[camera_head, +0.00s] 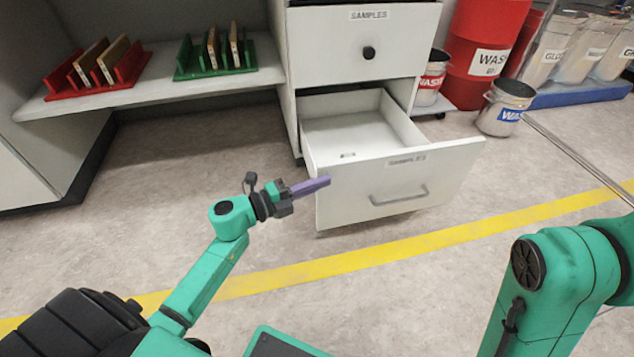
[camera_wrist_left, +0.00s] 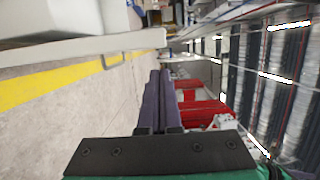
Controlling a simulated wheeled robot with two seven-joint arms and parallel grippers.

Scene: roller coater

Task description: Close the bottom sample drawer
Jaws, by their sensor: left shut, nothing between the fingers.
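The top sample drawer (camera_head: 375,28) with a round knob is shut. Red (camera_head: 98,66) and green (camera_head: 216,60) racks stand on a shelf at the left. Waste bins (camera_head: 504,108) stand at the back right. The floor before the drawer is clear, with a yellow line (camera_head: 400,246).

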